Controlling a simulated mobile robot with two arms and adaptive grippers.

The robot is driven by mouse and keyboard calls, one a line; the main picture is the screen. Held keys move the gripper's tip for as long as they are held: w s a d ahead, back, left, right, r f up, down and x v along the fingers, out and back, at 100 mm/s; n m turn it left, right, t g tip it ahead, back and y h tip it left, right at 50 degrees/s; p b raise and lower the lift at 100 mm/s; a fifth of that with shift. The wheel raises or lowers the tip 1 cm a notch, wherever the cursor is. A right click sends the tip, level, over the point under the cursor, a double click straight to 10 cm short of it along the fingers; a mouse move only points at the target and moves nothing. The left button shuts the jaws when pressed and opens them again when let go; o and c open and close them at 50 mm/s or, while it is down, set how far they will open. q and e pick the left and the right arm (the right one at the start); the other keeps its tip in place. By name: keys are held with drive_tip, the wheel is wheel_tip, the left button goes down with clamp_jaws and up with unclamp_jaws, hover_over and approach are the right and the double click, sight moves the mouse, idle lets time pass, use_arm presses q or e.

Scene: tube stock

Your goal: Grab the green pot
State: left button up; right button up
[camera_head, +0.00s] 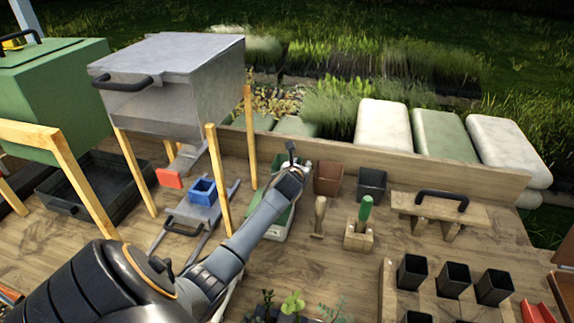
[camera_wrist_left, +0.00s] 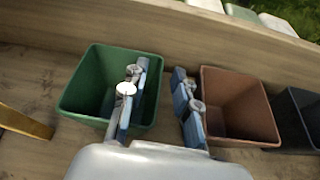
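The green pot (camera_wrist_left: 82,90) is a square, open-topped pot at the left in the left wrist view. In the head view only a bit of the green pot (camera_head: 277,161) shows behind my left gripper (camera_head: 292,163). In the left wrist view my left gripper (camera_wrist_left: 158,104) is open and points at the back board. One finger overlaps the pot's right side; the other is in the gap between the green pot and a brown pot (camera_wrist_left: 238,105). The pot's right wall lies between the fingers. I cannot tell whether they touch it. My right gripper is not in view.
A dark pot (camera_head: 371,184) stands right of the brown one. A wooden dibber (camera_head: 319,215) and a green-handled tool in a block (camera_head: 358,236) stand in front. A grey metal box (camera_head: 205,95) on wooden legs is at left. A low board (camera_head: 420,172) runs behind the pots.

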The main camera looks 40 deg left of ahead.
use_arm(q)
clamp_jaws()
